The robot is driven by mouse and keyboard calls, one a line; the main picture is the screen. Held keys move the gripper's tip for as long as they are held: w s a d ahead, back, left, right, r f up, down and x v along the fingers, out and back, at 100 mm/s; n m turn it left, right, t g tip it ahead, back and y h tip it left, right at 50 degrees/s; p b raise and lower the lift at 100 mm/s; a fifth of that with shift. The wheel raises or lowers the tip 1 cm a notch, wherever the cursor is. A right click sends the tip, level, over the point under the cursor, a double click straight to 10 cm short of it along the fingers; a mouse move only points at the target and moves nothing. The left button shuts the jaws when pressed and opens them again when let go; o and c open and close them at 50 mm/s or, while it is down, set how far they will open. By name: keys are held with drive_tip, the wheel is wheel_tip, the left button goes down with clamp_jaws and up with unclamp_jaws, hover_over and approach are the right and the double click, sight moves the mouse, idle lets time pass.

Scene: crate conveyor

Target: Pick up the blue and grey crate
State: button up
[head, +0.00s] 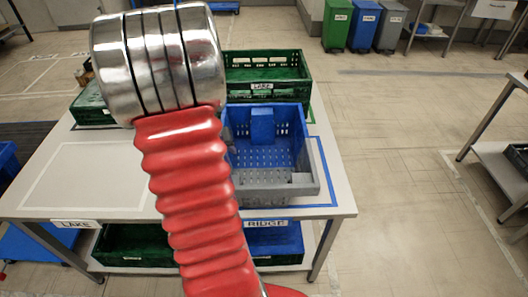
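The blue and grey crate (307,186) stands upright on the right part of the table, inside a blue outline. Its back and side are blue, and its near wall and part of its floor are grey. A blue block-shaped piece (262,126) shows at its back wall. My red and silver arm crosses in front of its left edge and hides part of it. My gripper is not in view.
The table (110,150) has an empty white-outlined area at left. A green crate (308,72) stands directly behind the blue and grey one; another green crate (90,107) is at the back left. Crates sit on the lower shelf. Floor at right is clear up to another table (495,160).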

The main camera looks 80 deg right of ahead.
drive_tip(key=shift+c, duration=0.6)
clamp_jaws()
